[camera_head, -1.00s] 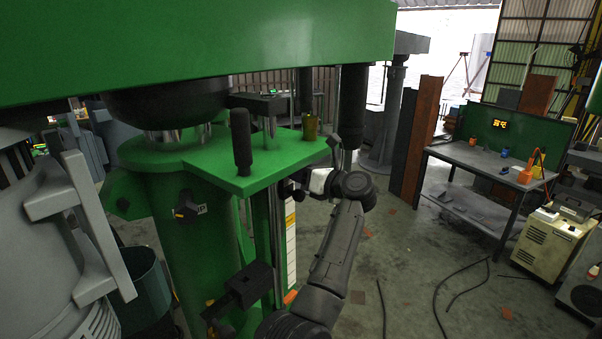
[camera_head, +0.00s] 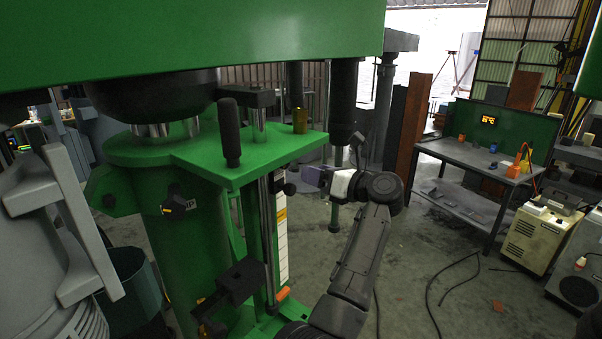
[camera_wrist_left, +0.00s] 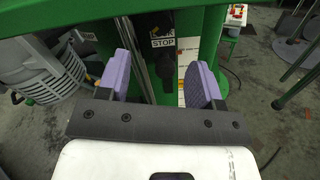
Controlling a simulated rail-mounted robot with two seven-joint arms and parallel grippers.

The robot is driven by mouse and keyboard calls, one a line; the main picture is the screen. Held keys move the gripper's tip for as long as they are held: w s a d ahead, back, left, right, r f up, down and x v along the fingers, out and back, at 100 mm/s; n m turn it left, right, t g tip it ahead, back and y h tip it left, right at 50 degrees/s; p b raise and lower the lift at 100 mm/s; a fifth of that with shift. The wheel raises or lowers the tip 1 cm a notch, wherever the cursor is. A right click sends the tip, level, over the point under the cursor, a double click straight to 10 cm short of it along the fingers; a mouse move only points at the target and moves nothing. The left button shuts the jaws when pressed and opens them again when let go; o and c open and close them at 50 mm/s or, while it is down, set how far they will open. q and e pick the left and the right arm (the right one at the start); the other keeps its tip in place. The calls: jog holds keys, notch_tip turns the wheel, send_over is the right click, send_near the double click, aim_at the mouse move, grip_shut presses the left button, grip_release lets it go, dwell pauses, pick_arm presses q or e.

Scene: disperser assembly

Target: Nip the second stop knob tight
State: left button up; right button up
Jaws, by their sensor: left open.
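A small black round knob (camera_head: 290,188) sits beside the upright rod under the green bracket (camera_head: 265,160); it looks like a stop knob, but I cannot tell which one. In the left wrist view my left gripper (camera_wrist_left: 160,75) is open and empty. Between its fingers show the bright rod (camera_wrist_left: 140,65), a STOP label (camera_wrist_left: 162,43) and a dark part (camera_wrist_left: 168,82). My right gripper is not in view.
A black upright handle (camera_head: 230,135) and a brass cylinder (camera_head: 300,121) stand on the bracket.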

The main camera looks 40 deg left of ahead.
pick_arm(q)
jog(key=shift+w+d+b, duration=0.1)
jog(key=shift+d+b, duration=0.25)
jog(key=shift+d, duration=2.6)
